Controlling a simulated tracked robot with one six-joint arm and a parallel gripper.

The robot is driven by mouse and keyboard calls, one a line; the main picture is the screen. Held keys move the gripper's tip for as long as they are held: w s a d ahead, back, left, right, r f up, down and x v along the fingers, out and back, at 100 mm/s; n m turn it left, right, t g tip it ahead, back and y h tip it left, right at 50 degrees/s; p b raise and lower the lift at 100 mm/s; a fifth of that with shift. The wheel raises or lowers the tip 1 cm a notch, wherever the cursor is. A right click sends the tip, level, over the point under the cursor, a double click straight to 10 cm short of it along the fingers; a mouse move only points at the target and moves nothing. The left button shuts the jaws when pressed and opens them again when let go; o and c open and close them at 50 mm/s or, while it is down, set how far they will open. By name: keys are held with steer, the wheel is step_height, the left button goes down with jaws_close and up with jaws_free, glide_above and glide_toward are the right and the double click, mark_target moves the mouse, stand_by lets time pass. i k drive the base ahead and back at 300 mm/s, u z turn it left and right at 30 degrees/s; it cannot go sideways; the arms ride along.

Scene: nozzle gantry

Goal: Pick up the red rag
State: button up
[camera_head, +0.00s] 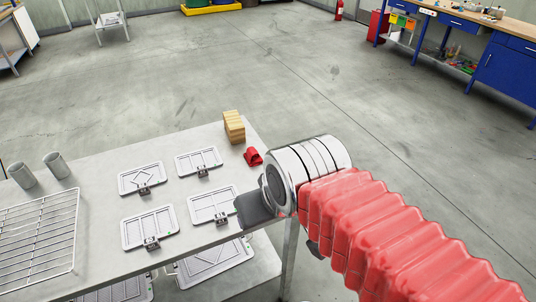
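The red rag (253,157) is a small, bright red folded piece near the right edge of the grey table (91,183). It lies just in front of a yellow-tan block. My arm, in a red ribbed sleeve with a silver wrist, reaches in from the lower right. My gripper (254,207) shows as a dark grey part at the end of the wrist, over the table's right edge. It is nearer the camera than the rag and apart from it in the picture. Its fingertips cannot be made out, so its opening is not clear.
Several flat grey plates (142,177) with small clips lie on the table left of my gripper. A wire rack (40,235) and two grey cups (56,165) are at the left. The tan block (234,127) stands behind the rag. Open floor lies beyond; a blue workbench (506,66) is far right.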

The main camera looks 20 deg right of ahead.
mark_target(252, 155)
steer(key=z, duration=1.45)
steer(key=k, duration=0.65)
steer(key=u, duration=0.85)
steer(key=i, duration=1)
steer(key=u, duration=0.05)
